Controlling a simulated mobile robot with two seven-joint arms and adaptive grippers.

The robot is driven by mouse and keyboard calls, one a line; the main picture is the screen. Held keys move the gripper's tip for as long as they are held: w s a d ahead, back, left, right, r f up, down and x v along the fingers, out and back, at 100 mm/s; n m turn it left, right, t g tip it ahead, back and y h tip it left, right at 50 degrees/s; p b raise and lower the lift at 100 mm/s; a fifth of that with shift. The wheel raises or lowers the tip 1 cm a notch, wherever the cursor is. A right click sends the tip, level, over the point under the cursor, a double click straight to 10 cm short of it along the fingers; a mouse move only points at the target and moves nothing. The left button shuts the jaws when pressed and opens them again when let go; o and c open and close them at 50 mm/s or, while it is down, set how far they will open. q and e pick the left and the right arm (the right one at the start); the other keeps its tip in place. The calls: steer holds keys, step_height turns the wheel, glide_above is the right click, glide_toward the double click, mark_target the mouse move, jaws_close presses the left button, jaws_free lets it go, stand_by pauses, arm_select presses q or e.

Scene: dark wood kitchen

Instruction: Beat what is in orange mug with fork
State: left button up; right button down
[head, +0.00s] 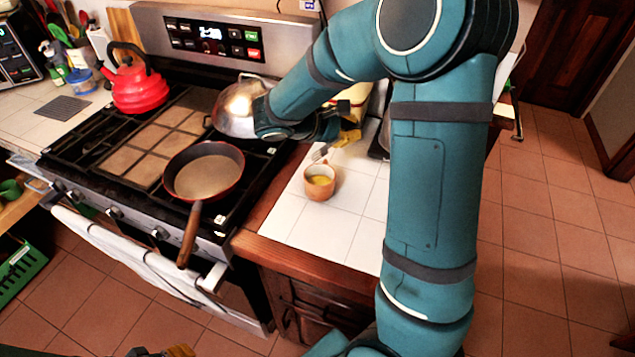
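The orange mug (320,182) stands upright on the white tiled counter to the right of the stove, with yellow liquid in it. My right gripper (347,138) is just behind and above the mug, its yellow fingers partly hidden by my arm. It appears shut on the fork (320,153), whose metal head sticks out to the left, above the mug's back rim and apart from the liquid. The fork's handle is hidden. My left gripper (178,351) barely shows at the bottom edge, low in front of the stove; its fingers cannot be made out.
A frying pan (204,175) sits on the stove's front right, its handle (189,235) jutting past the front edge. A metal domed pot or lid (236,108) and a red kettle (136,88) stand behind. The counter tiles (322,236) in front of the mug are clear.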

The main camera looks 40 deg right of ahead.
stand_by(0.3)
step_height(320, 180, up, 4)
steer(key=p, duration=0.3)
stand_by(0.4)
steer(key=shift+f, duration=0.1)
stand_by(0.4)
